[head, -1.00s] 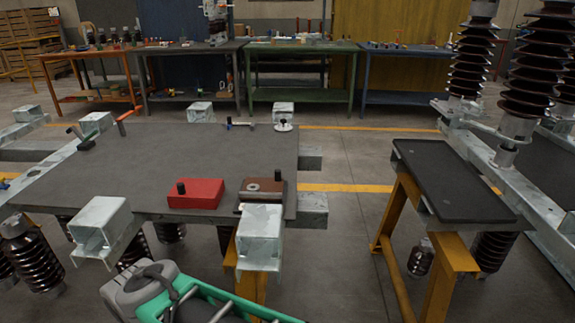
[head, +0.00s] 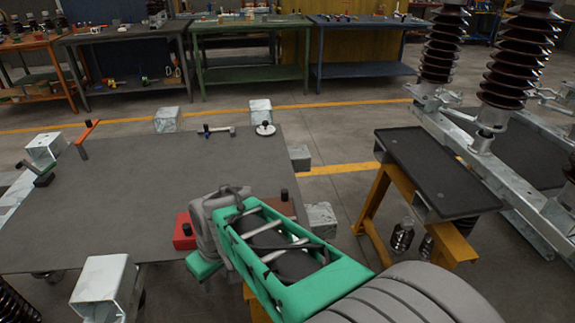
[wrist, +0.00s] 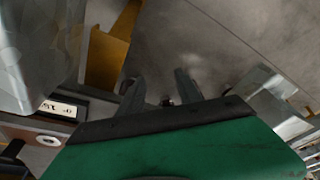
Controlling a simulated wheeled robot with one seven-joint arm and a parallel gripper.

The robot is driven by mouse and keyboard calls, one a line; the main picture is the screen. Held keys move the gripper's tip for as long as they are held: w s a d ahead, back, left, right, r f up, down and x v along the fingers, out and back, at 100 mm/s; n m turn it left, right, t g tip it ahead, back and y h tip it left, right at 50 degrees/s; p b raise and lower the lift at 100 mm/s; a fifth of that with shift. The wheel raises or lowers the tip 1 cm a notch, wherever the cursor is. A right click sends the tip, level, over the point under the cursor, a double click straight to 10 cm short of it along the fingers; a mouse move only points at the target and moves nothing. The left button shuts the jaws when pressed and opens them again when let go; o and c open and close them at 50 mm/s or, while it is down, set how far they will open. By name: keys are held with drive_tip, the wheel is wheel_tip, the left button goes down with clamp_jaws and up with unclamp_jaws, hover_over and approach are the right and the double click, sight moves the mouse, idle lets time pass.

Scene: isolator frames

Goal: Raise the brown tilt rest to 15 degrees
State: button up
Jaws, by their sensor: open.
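The brown tilt rest (head: 284,207) is on the grey table near its right front corner in the head view, with a black knob (head: 284,194) above it. My green and grey arm hides most of it, so its angle cannot be read. In the wrist view a pale scale plate (wrist: 62,108) with small dark figures shows at the left, with a round pale washer (wrist: 47,140) below it. My gripper (wrist: 162,90) is open, its two fingers apart with nothing between them. It is to the right of the scale plate in that view, apart from it.
A red block (head: 185,232) with a black knob sits left of the tilt rest, partly behind my arm. Metal brackets (head: 104,288) stick out around the grey table (head: 130,190). A dark-topped stand (head: 440,172) is at the right. The middle of the table is clear.

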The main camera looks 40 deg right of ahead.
sight(285, 191)
drive_tip(key=w+d+r+p, duration=0.3)
drive_tip(key=d+r+p, duration=0.3)
drive_tip(key=r+p, duration=0.35)
drive_tip(key=d+t+p, duration=0.1)
drive_tip(key=d, duration=0.3)
drive_tip(key=w+d+t+y+p, duration=0.1)
drive_tip(key=d, duration=0.3)
drive_tip(key=w+d+n+t+p, duration=0.1)
drive_tip(key=d+p, duration=0.1)
drive_tip(key=d, duration=0.2)
drive_tip(key=shift+w+d+r+y, duration=0.2)
drive_tip(key=shift+d+r+y, duration=0.05)
drive_tip(key=shift+d+y, duration=0.15)
drive_tip(key=s+d+t+p, duration=0.3)
drive_tip(key=d+p, duration=0.1)
drive_tip(key=d, duration=0.7)
drive_tip(key=shift+h, duration=0.4)
drive_tip(key=p+x, duration=0.1)
drive_tip(key=x, duration=0.6)
drive_tip(key=shift+f, duration=0.4)
clamp_jaws()
